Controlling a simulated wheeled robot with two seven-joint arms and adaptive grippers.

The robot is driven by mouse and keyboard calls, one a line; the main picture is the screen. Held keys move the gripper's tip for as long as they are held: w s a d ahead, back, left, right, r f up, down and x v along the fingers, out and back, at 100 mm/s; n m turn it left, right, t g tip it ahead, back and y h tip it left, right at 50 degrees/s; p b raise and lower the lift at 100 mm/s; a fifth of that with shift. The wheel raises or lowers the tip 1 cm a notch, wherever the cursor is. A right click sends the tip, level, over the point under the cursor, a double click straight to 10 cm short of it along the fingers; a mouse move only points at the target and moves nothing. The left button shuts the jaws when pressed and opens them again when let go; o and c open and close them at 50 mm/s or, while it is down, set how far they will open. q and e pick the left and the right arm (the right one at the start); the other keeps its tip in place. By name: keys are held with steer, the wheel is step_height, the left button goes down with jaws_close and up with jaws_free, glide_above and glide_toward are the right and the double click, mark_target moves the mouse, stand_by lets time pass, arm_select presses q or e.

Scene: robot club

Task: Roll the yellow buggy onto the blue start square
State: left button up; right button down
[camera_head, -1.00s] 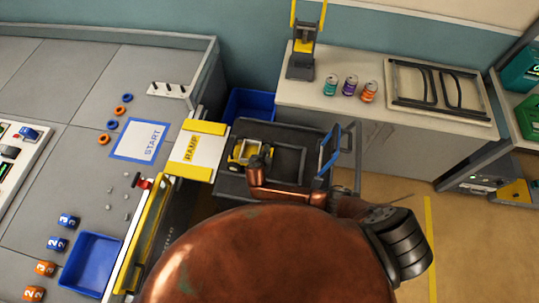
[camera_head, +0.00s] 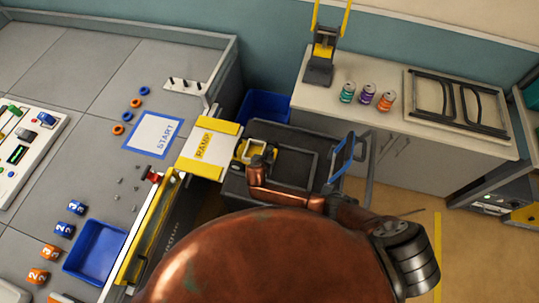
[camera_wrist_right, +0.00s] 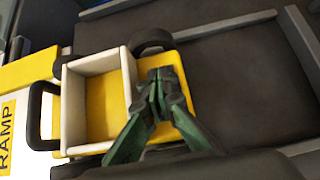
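The yellow buggy (camera_head: 244,150), with a white-walled open box and dark wheels, is at the left end of the dark cart top, next to the ramp. In the right wrist view the buggy (camera_wrist_right: 97,105) has its front beside the ramp edge. My right gripper (camera_head: 267,152) is at the buggy's right end. In the wrist view its fingertips (camera_wrist_right: 164,78) are together over the yellow rear deck; I see nothing clearly held between them. The yellow and white ramp (camera_head: 205,148) joins the cart to the grey table. The blue-bordered START square (camera_head: 150,134) is empty. My left gripper is out of view.
The cart (camera_head: 290,137) has a blue handle at right. Blue and orange rings (camera_head: 129,117) lie left of the square, and a peg rack (camera_head: 184,87) stands behind it. A red-topped part (camera_head: 153,177) and small grey pieces lie in front. A blue bin (camera_head: 95,252) is nearer.

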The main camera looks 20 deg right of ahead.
mark_target(236, 147)
steer(key=shift+w+a+f+b, duration=0.1)
steer(key=shift+w+a+b, duration=0.6)
steer(key=shift+a, duration=0.55)
steer(key=shift+w+a+f+b, duration=0.15)
steer(key=shift+w+a+b, duration=0.5)
steer(key=shift+a, duration=0.6)
steer(key=shift+w+a+f+b, duration=0.1)
steer(key=shift+w+a+b, duration=0.55)
steer(key=shift+a, duration=0.6)
steer(key=shift+w+a+b, duration=0.75)
steer(key=shift+a+b, duration=0.05)
steer(key=shift+a, duration=0.3)
steer(key=shift+w+a+b, duration=0.7)
steer(key=shift+a+b, duration=0.15)
steer(key=shift+a, duration=0.2)
steer(key=shift+w+a+b, duration=0.75)
steer(key=shift+a+b, duration=0.05)
steer(key=shift+a, duration=0.3)
steer(key=shift+w+a, duration=0.15)
steer(key=shift+a, duration=0.15)
steer(key=shift+r, duration=0.1)
